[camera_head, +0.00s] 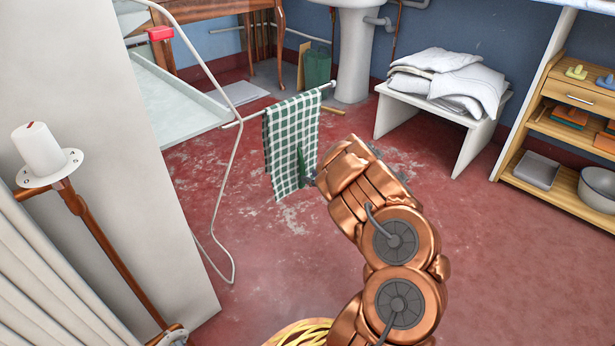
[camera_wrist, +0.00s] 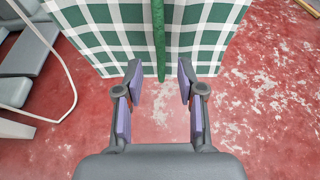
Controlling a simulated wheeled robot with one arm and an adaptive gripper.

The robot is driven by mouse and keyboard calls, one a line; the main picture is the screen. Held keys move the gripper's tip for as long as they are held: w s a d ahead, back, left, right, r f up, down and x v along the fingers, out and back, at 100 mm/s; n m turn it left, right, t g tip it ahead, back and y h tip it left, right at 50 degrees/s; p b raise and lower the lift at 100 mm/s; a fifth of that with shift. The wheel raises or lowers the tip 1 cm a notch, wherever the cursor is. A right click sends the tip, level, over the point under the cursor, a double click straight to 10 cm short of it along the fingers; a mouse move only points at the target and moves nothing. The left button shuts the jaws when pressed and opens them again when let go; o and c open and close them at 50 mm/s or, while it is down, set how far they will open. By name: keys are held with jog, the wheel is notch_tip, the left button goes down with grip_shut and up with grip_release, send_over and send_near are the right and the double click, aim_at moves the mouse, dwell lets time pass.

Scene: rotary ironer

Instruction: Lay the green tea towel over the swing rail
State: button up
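The green-and-white checked tea towel (camera_head: 290,145) hangs draped over the swing rail (camera_head: 326,87), above the red floor. The rail's free end sticks out to the right of the towel. My gripper (camera_head: 308,172) is at the towel's lower right edge, partly hidden by my arm. In the wrist view, my gripper (camera_wrist: 160,76) is open, fingers apart. The towel (camera_wrist: 110,35) fills the top there, with a darker green narrow strip (camera_wrist: 158,45) hanging down toward the gap between the fingertips. Nothing appears clamped; whether the strip touches a finger is unclear.
A white bench (camera_head: 400,115) with folded linens (camera_head: 455,80) stands back right, beside a wooden shelf (camera_head: 550,110). A sink pedestal (camera_head: 353,60) stands behind the rail. The white ironer (camera_head: 150,200) and a bent pale rod (camera_head: 228,190) are left. Floor around the towel is mostly clear.

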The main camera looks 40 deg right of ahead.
jog(key=v, duration=0.8)
jog(key=shift+s, duration=0.35)
jog(key=shift+r, duration=0.2)
